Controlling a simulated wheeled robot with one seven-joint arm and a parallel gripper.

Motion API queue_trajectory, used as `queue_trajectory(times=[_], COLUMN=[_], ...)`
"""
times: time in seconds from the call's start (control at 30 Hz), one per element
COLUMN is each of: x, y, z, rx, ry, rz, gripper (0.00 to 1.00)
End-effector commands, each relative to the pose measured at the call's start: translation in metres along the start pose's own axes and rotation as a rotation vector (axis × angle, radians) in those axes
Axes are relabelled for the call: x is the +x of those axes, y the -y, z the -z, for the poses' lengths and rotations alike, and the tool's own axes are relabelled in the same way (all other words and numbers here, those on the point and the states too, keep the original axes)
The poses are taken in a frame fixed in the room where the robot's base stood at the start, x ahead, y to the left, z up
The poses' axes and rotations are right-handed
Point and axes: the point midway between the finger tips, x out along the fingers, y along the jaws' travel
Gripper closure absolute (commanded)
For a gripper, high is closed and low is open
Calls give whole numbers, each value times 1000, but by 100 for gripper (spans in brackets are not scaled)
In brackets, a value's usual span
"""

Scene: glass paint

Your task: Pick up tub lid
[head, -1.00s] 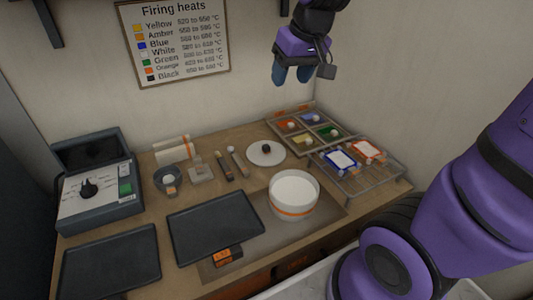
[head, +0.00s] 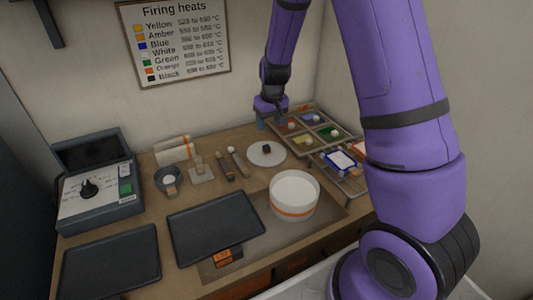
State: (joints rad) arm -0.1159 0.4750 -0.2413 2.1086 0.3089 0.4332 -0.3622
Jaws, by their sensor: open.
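The tub lid (head: 258,158) is a flat white disc with a dark knob (head: 266,148) in its middle. It lies on the workbench behind the white tub (head: 293,203), which has an orange band. My gripper (head: 268,124) points down at the back of the bench, near the left end of the sectioned paint tray. It is open and empty, behind the lid and apart from it. The fingertips are small and partly blurred in the head view.
A sectioned tray (head: 287,143) of colour pots and a wire rack (head: 349,187) with framed tiles stand to the right. Dark trays (head: 110,262) (head: 215,228) lie in front. Tools, a small bowl (head: 167,180) and a control box (head: 100,200) are to the left.

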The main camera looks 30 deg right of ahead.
Motion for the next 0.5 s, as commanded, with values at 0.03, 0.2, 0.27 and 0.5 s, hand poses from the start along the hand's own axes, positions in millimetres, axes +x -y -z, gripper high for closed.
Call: queue_trajectory(times=[0.03, 0.2, 0.27, 0.5], x=[5, 22, 31, 60], y=[-1, -1, -1, -1], z=[1, 1, 0, 0], rx=[-1, -1, -2, -1], ry=[3, 7, 9, 6], rz=[-3, -5, -5, -5], gripper=[45, 45, 45, 45])
